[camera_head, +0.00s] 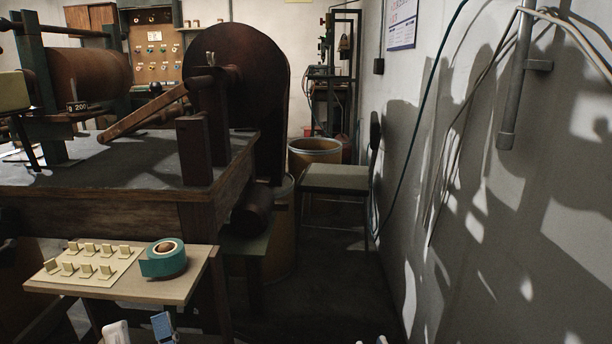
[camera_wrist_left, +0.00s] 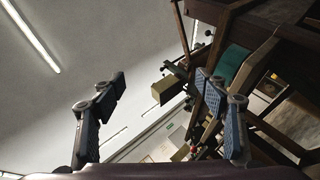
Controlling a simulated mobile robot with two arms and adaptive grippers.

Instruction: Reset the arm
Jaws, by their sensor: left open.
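My left gripper (camera_head: 140,331) shows at the bottom edge of the head view, in front of the small side table, with its two fingers apart. In the left wrist view the left gripper (camera_wrist_left: 160,84) is open, with a wide gap and nothing held between the fingers. That view is tilted and looks up toward the ceiling and the machine's frame. Small pale tips at the bottom edge of the head view, right of centre, seem to be my right gripper (camera_head: 371,341). Almost all of it is cut off, so its state is hidden.
A small side table (camera_head: 125,291) holds a teal tape roll (camera_head: 163,259) and a pale board of several small tabs (camera_head: 87,262). Behind stands a heavy workbench (camera_head: 120,206) with a winding drum (camera_head: 88,78).

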